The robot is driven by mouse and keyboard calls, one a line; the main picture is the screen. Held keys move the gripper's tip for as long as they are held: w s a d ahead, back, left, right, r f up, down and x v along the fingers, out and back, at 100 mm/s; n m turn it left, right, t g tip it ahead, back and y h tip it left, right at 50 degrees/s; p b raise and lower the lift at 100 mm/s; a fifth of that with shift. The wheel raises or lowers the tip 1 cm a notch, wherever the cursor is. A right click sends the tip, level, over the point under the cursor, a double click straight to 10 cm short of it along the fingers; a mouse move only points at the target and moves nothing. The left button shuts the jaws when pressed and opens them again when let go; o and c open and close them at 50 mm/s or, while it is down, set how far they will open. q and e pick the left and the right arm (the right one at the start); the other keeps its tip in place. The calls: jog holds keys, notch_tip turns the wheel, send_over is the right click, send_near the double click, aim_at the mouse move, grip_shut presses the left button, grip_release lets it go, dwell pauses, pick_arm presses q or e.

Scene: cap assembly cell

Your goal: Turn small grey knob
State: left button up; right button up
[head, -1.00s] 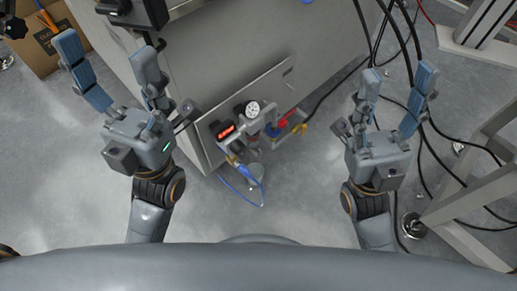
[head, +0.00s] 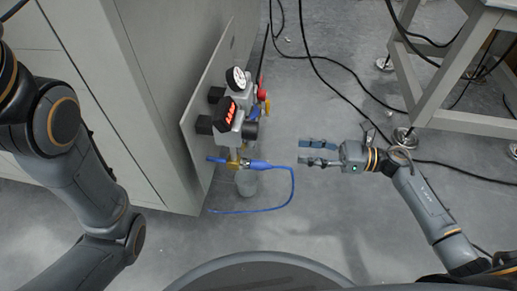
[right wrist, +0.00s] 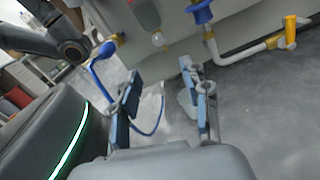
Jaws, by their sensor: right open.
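A small pale grey knob (right wrist: 158,39) shows in the right wrist view, just under a clear bowl (right wrist: 145,12) of the air unit. I cannot make this knob out in the head view. The air unit (head: 238,130) is mounted on a plate at the cabinet's side, with a white gauge and a red-lit display. My right gripper (head: 303,152) is open and empty, to the right of the unit and apart from it, fingers pointing left. In the right wrist view my right gripper (right wrist: 162,72) has its fingers spread below the knob. My left gripper is out of view; only its arm shows.
A grey cabinet (head: 165,90) fills the left. A blue hose (head: 291,185) loops between the unit and my right gripper. A red knob (head: 262,89) and a grey cup (head: 246,184) are near the unit. A metal frame (head: 440,85) and black cables lie right.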

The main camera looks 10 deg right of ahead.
aim_at(251, 144)
jog(key=b+x, duration=0.4)
jog(key=x, duration=0.8)
jog(key=shift+b, duration=0.35)
jog(key=shift+s, duration=0.1)
grip_shut()
